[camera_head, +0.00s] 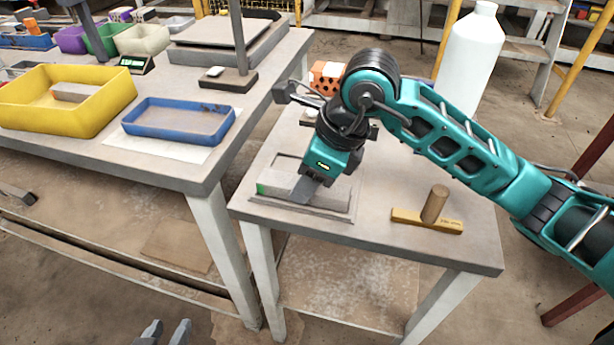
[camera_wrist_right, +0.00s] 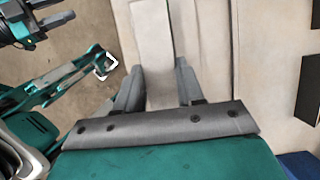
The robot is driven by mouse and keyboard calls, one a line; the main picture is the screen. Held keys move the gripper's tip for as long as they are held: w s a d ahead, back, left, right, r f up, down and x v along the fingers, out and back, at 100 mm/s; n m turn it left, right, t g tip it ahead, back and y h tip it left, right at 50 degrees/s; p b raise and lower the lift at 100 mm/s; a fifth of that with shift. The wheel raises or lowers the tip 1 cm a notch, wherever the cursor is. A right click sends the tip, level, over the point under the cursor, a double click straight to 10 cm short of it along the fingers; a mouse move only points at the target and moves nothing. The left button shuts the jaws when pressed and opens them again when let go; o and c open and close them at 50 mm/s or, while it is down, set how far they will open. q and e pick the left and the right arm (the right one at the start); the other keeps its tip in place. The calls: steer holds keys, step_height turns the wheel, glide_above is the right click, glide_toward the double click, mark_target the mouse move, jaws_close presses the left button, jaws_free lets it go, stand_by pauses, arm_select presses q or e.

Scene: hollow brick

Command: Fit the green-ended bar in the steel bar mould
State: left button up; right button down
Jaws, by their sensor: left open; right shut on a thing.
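The steel bar mould (camera_head: 318,212) is a shallow grey tray near the left edge of the small table. The green-ended bar (camera_head: 276,189) is pale grey, with its green end to the left. It lies lengthwise in or just above the mould; I cannot tell if it touches the bottom. In the right wrist view the pale bar (camera_wrist_right: 154,45) shows between the fingers of the gripper (camera_wrist_right: 157,85). My left gripper (camera_head: 166,334) is open and empty at the bottom edge, away from the mould.
A wooden block with an upright peg (camera_head: 428,216) lies right of the mould. An orange perforated block (camera_head: 326,77) and a white bottle (camera_head: 468,60) stand behind my right arm. The left table holds a yellow tray (camera_head: 102,112) and a blue tray (camera_head: 180,136).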

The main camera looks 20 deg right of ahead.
steer(key=shift+f, duration=0.2)
stand_by(0.3)
steer(key=c, duration=0.6)
jaws_free()
steer(key=p+v, duration=0.1)
steer(key=v, duration=1.2)
steer(key=shift+p, duration=0.4)
